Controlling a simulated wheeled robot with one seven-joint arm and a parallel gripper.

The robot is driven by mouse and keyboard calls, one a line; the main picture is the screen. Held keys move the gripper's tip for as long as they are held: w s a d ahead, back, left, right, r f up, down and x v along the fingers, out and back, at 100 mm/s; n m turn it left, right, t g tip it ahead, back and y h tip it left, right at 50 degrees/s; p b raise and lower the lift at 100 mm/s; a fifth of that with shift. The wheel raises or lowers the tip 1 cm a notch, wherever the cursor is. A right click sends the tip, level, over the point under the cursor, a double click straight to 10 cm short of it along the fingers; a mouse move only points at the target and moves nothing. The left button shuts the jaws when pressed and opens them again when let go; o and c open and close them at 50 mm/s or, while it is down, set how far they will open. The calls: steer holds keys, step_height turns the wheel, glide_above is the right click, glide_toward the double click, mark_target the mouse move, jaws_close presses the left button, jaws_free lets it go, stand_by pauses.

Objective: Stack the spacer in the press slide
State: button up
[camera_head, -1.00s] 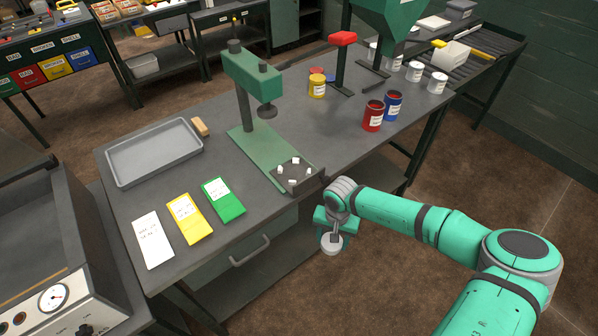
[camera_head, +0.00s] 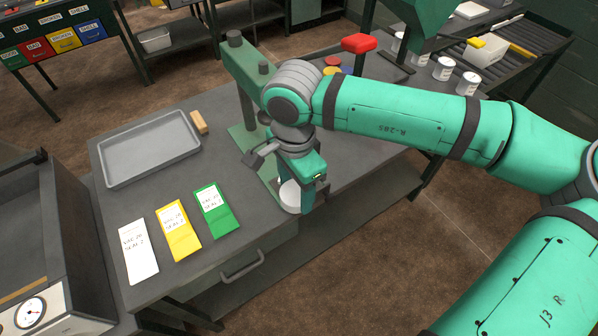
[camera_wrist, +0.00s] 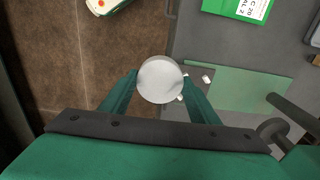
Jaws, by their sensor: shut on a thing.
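The spacer (camera_head: 290,195), a round pale grey-white disc, is held in my gripper (camera_head: 297,180), beside the press at the table's front edge. In the wrist view the spacer (camera_wrist: 160,80) sits between the two green fingers, which are shut on it. The green press (camera_head: 247,75) stands on the table behind my wrist. Its slide, a dark plate with small white blocks, is hidden by my arm in the head view. In the wrist view part of the slide (camera_wrist: 212,94) shows just right of the spacer, partly covered by the right finger.
White, yellow (camera_head: 178,231) and green (camera_head: 214,210) cards lie left of the press. A grey tray (camera_head: 147,182) and a wooden block (camera_head: 199,122) lie behind them.

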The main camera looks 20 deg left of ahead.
steer(key=w+a+f, duration=0.1)
steer(key=w+f, duration=0.1)
steer(key=w, duration=0.1)
steer(key=w+a+f, duration=0.1)
steer(key=w+f, duration=0.2)
steer(key=w, duration=0.1)
steer(key=w+a+f, duration=0.1)
steer(key=w+f, duration=0.2)
steer(key=w, duration=0.1)
steer(key=shift+a, duration=0.25)
steer(key=shift+w+a+f, duration=0.1)
steer(key=shift+a+f, duration=0.2)
steer(key=shift+f, duration=0.05)
steer(key=shift+w+f, duration=0.35)
steer(key=shift+f, duration=0.7)
steer(key=shift+w+f, duration=0.1)
steer(key=shift+f, duration=0.75)
steer(key=shift+f, duration=0.25)
steer(key=o, duration=1.4)
steer(key=shift+f, duration=0.1)
